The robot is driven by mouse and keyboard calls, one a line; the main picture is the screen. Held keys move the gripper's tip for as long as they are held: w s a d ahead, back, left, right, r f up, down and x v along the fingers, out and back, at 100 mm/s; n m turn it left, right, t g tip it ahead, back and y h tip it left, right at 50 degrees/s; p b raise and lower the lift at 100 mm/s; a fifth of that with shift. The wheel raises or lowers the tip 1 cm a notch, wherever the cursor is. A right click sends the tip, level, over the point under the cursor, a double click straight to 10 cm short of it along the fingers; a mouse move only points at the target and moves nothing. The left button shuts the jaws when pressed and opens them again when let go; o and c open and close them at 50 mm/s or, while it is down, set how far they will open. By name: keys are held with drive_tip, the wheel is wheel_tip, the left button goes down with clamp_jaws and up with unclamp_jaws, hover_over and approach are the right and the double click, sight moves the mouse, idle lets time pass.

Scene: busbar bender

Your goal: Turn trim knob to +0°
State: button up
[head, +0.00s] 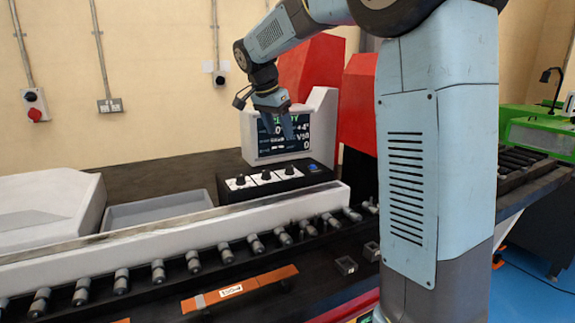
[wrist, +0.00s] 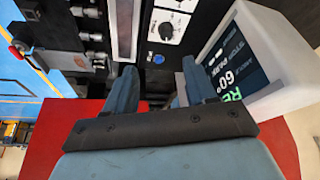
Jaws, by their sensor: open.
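The black control box (head: 275,183) carries three black knobs on white dial plates: left (head: 240,181), middle (head: 265,175) and right (head: 290,170). Their labels are too small to tell which is the trim knob. One knob (wrist: 167,30) shows in the wrist view, beyond my fingertips. The screen (head: 292,145) behind the box shows a green heading and a value like "+4°", partly covered by my gripper. My gripper (head: 279,134) points down in front of the screen, above the box. In the wrist view my gripper (wrist: 158,78) is open and empty, apart from the knob.
A blue button (head: 313,167) sits at the box's right end; it also shows in the wrist view (wrist: 159,59). A white rail (head: 180,232) and a row of rollers (head: 190,262) run in front. A grey tray (head: 160,209) lies left. Red machine housings (head: 312,70) stand behind.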

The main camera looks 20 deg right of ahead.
sight(289, 167)
drive_tip(key=shift+m, duration=0.3)
drive_tip(key=x, duration=0.4)
drive_tip(key=w+x, duration=0.1)
drive_tip(key=x, duration=0.9)
drive_tip(key=shift+w+a+f, duration=0.1)
drive_tip(key=shift+w+a, duration=0.05)
drive_tip(key=shift+w, duration=0.05)
drive_tip(key=shift+c, duration=0.4)
drive_tip(key=c, duration=0.9)
